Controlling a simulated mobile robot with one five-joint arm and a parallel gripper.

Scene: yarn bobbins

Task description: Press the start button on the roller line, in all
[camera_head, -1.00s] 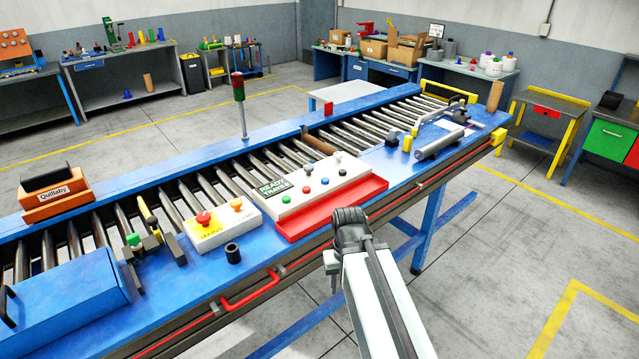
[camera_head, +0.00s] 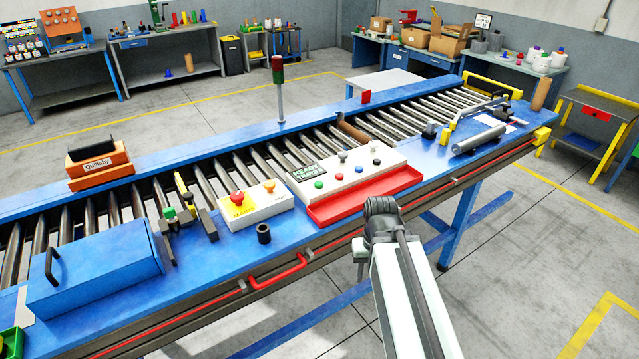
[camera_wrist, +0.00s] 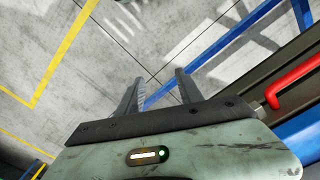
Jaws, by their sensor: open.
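The roller line (camera_head: 120,210) is a long blue conveyor with dark metal rollers. I cannot read which button is start. A smaller box (camera_head: 256,206) to its left carries a red knob (camera_head: 237,198) and a yellow-orange button (camera_head: 269,186). In the head view my arm is at the near edge, below the red tray. In the wrist view my gripper (camera_wrist: 160,92) is open and empty above the floor.
A blue covered box (camera_head: 95,268) and an orange "Quilaby" block (camera_head: 98,165) sit at the left of the line. A red rail (camera_head: 285,275) runs along the near side. A red-green signal post (camera_head: 279,85) rises behind.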

